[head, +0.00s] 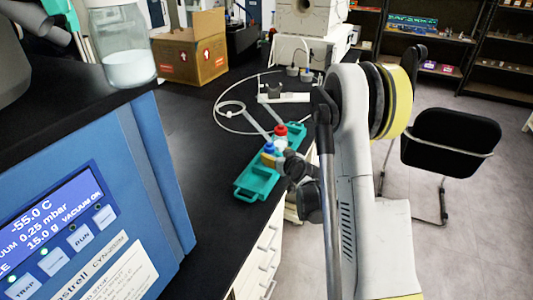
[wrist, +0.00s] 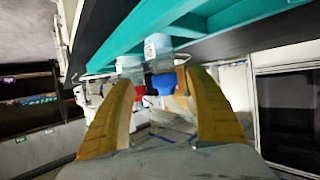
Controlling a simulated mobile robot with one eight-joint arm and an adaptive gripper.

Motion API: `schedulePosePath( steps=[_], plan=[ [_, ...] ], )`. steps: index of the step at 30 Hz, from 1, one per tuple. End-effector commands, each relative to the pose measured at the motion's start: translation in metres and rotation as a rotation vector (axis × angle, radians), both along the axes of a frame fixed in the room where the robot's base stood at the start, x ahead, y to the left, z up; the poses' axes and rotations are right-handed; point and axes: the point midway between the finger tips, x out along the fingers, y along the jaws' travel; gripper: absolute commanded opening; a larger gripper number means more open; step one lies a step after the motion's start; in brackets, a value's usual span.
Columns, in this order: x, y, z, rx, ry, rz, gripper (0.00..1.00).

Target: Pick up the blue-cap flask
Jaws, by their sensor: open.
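The blue-cap flask (head: 269,149) stands in a teal tray (head: 246,188) on the black bench. A red-cap flask (head: 281,131) stands close behind it in the same tray. My gripper (head: 277,161) is at the flasks from the right, and its arm hides part of the tray. In the wrist view, which looks upside down, the blue-cap flask (wrist: 163,84) shows between the two yellow fingers of my open gripper (wrist: 160,78), nearer the right finger. The red-cap flask (wrist: 139,90) shows beside it, nearer the left finger. I cannot tell whether a finger touches either flask.
A blue freeze dryer (head: 150,150) with a lit display stands at the left, with a glass jar (head: 123,48) on top. A cardboard box (head: 190,50), a white device (head: 283,97) and cables lie farther back. A black chair (head: 450,140) stands right of the bench.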

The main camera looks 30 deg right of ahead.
Motion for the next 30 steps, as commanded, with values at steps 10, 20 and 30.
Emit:
schedulePosePath(
  steps=[10,20,30],
  plan=[
    [0.046,0.000,-0.017,-0.001,0.000,0.001,0.65],
    [0.055,-0.002,-0.018,0.000,0.000,0.000,0.65],
    [0.054,-0.002,-0.018,0.000,0.001,0.000,0.00]
  ],
)
